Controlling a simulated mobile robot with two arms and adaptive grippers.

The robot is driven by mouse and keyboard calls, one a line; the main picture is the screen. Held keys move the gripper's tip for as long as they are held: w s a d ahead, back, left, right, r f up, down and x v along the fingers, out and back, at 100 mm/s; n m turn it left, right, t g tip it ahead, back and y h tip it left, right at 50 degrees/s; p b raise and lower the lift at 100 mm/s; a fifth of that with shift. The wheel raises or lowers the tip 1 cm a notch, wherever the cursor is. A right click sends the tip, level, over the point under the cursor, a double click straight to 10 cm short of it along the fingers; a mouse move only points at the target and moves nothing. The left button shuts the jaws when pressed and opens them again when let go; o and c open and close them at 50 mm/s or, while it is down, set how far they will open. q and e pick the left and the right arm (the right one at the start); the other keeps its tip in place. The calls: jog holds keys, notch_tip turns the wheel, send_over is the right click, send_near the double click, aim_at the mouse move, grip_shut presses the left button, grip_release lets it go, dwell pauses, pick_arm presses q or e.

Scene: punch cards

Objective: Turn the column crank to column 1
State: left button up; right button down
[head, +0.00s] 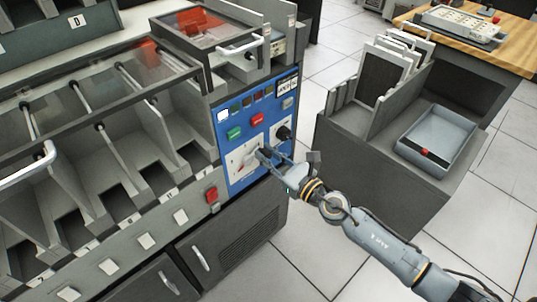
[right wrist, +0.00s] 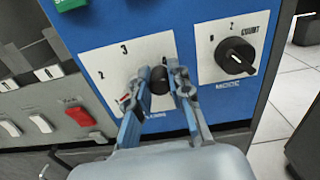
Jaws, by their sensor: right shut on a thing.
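The column crank (right wrist: 159,77) shows in the right wrist view as a black knob on a white dial plate (right wrist: 104,64) on the blue panel. The figures 2 and 3 are readable on the plate; a small red mark shows at its lower left. My right gripper (right wrist: 165,76) is shut on the crank's knob, with one finger on either side. In the head view my right gripper (head: 264,156) reaches the white dial plate (head: 240,158) from the right and covers part of it. The rest of the dial and of the crank is hidden behind the fingers. My left gripper is not in view.
A black mode knob (right wrist: 236,56) on a second white plate sits just right of the crank. Green and red buttons (head: 257,119) are above. A red switch (head: 212,195) is at lower left. A grey cart with a tray (head: 436,140) stands right, beyond open floor.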

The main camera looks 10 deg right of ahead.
dwell(0.3)
jog(key=c, duration=1.2)
grip_release()
jog(key=shift+s+d, duration=0.2)
jog(key=shift+s, duration=0.25)
jog(key=v, duration=1.1)
